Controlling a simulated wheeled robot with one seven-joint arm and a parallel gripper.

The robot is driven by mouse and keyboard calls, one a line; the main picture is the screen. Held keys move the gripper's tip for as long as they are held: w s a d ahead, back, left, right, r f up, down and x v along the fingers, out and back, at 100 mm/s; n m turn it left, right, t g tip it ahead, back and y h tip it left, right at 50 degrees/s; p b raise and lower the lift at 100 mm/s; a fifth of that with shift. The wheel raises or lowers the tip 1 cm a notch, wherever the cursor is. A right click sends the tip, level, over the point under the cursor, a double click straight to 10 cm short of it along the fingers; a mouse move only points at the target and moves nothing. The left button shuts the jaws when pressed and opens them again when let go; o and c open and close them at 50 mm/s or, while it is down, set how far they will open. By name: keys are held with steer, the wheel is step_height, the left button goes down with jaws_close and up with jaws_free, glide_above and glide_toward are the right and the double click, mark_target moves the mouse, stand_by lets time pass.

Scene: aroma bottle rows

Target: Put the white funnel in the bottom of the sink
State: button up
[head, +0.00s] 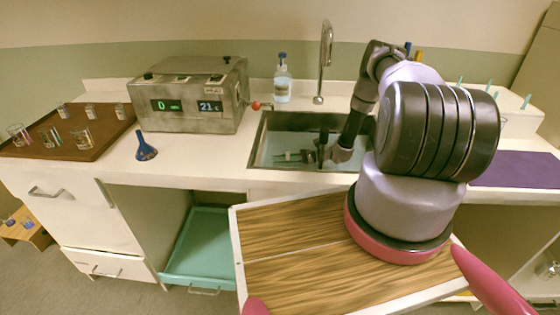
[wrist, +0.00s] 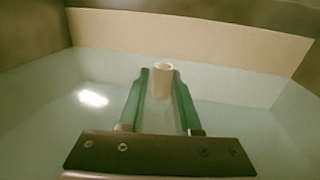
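The white funnel (wrist: 162,82) shows in the wrist view as a pale, short tube between my gripper's green fingertips. My gripper (wrist: 160,76) appears shut on it, with a finger against each side. The pale sink walls and floor surround them. In the head view my arm reaches down into the sink (head: 257,140), and my gripper (head: 318,152) is low inside the basin. The funnel cannot be made out clearly there. Whether it touches the sink floor cannot be told.
A tall faucet (head: 325,60) and a soap bottle (head: 283,85) stand behind the sink. A blue funnel (head: 145,150) stands on the counter left of it, near a grey device (head: 190,95). A brown tray (head: 100,146) holds small glasses. A purple mat (head: 515,170) lies at right.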

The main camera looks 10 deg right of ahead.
steer(key=shift+o, duration=0.2)
steer(key=shift+r, duration=0.1)
steer(key=shift+d+r, duration=0.1)
steer(key=shift+d, duration=0.05)
steer(key=shift+s+d, duration=0.2)
steer(key=shift+d, duration=1)
steer(key=shift+s+d, duration=0.2)
steer(key=shift+d, duration=0.95)
steer(key=shift+s+d, duration=0.2)
steer(key=shift+d, duration=1)
